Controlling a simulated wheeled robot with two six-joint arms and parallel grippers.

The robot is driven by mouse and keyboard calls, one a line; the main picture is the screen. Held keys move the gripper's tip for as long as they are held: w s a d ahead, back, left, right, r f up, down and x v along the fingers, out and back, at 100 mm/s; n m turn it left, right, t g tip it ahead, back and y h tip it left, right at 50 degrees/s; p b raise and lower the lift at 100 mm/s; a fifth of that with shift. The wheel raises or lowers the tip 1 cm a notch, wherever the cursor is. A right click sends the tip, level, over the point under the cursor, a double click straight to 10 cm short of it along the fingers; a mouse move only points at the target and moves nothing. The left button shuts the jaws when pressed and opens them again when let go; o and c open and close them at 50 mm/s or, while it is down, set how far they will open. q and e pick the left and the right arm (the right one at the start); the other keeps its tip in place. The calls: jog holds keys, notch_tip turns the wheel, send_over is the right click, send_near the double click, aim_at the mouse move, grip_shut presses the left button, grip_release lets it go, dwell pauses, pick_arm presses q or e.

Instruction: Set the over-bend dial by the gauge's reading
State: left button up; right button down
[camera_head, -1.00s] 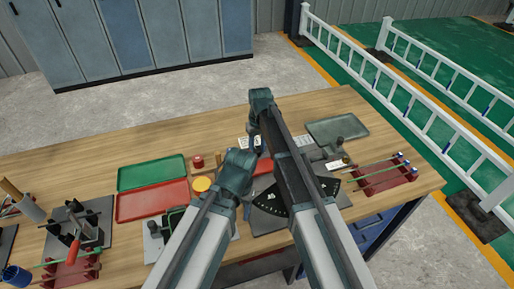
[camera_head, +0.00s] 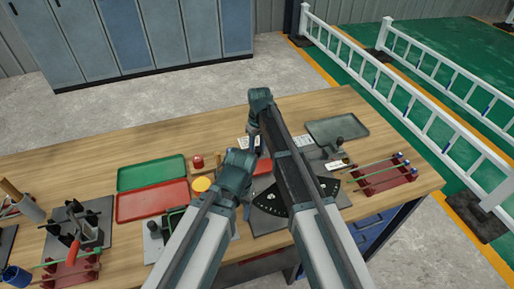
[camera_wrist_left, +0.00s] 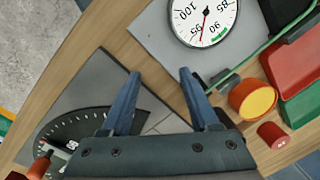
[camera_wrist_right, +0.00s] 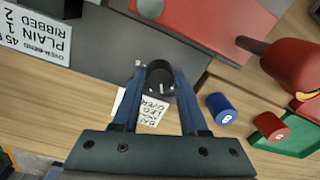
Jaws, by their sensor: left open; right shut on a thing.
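The over-bend dial is a small black knob (camera_wrist_right: 159,78) with a white mark, in the right wrist view. My right gripper (camera_wrist_right: 158,85) is shut on it, one finger on each side. A partly covered label (camera_wrist_right: 153,108) lies beside the knob. The gauge (camera_wrist_left: 204,15) is a round white face at the top of the left wrist view, cut off by the edge. Its red needle points between 95 and 90, near a green band. My left gripper (camera_wrist_left: 160,75) is open and empty, above the bench and short of the gauge.
A card (camera_wrist_right: 35,35) reads over-bend, plain 1, ribbed 2. A black angle scale (camera_head: 290,197) lies below my arms. Green (camera_head: 150,172) and red (camera_head: 152,202) trays and a yellow disc (camera_head: 201,184) are to the left. A grey tray (camera_head: 337,128) and red rack (camera_head: 384,178) are right.

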aim_at(258, 149)
jog(key=shift+c, duration=2.2)
grip_release()
pick_arm(q)
jog(key=shift+r, duration=0.1)
pick_arm(e)
jog(key=shift+r, duration=0.15)
pick_arm(q)
notch_tip(258, 149, up, 14)
jog(key=p, duration=1.3)
jog(key=shift+f+p, duration=0.25)
jog(key=shift+p, duration=0.15)
pick_arm(e)
notch_tip(258, 149, up, 14)
jog(key=shift+w+d+f, duration=0.2)
jog(key=shift+d+f, duration=0.05)
